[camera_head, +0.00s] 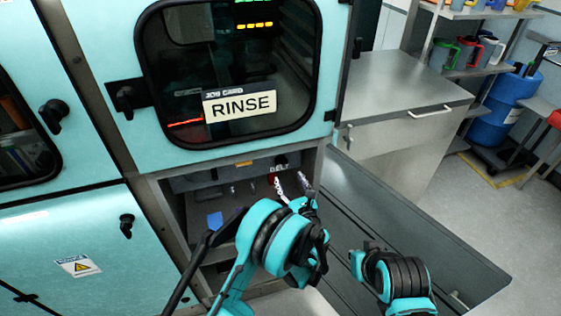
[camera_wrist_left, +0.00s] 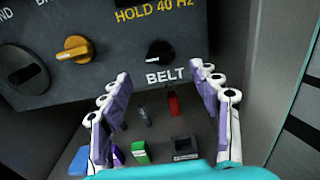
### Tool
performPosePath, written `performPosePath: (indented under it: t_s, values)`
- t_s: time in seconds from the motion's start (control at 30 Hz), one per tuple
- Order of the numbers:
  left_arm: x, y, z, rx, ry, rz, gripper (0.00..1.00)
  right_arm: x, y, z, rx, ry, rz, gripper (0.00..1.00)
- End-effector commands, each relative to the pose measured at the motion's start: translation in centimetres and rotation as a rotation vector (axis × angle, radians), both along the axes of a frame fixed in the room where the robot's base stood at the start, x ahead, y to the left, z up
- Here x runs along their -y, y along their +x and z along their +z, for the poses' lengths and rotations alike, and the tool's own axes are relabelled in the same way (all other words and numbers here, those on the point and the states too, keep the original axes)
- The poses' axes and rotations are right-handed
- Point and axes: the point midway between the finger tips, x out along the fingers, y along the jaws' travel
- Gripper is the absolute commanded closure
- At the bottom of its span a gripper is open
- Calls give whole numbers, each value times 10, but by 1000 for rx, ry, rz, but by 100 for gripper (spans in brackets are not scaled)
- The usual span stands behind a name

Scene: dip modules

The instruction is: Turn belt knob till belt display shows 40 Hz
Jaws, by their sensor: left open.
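The belt knob (camera_wrist_left: 158,53) is a small black knob with a pale pointer mark. It sits on the dark panel above the white BELT label (camera_wrist_left: 166,75) in the left wrist view. My left gripper (camera_wrist_left: 160,70) is open, its white and purple fingers spread to either side below the knob, with nothing between them. In the head view the left gripper (camera_head: 289,184) reaches into the open bay under the RINSE window, and the knob is not clear there. The belt display is not readable in either view. Part of my right arm (camera_head: 395,278) shows at lower right; its fingers are not seen.
A yellow knob (camera_wrist_left: 75,48) and a black oval fitting (camera_wrist_left: 24,70) lie left of the belt knob. Lettering reading HOLD 40 Hz (camera_wrist_left: 155,14) is above it. Green, red and black small items lie below the panel.

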Motion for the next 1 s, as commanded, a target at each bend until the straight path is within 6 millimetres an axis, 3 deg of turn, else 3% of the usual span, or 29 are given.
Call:
performPosePath:
  t_s: [0.17,0.5,0.9,0.93,1.0]
  values:
    - [-4,12,-2,0,3,1,38,0,0,-5,0,0,0,100]
    - [-20,63,-2,0,2,1,38,0,0,-19,0,0,0,100]
    - [-24,74,0,0,2,-1,38,0,0,-20,0,0,0,100]
    - [-24,74,0,0,2,-1,40,0,0,-20,0,0,0,100]
    - [-24,74,0,0,2,-1,59,0,0,-20,0,0,0,100]
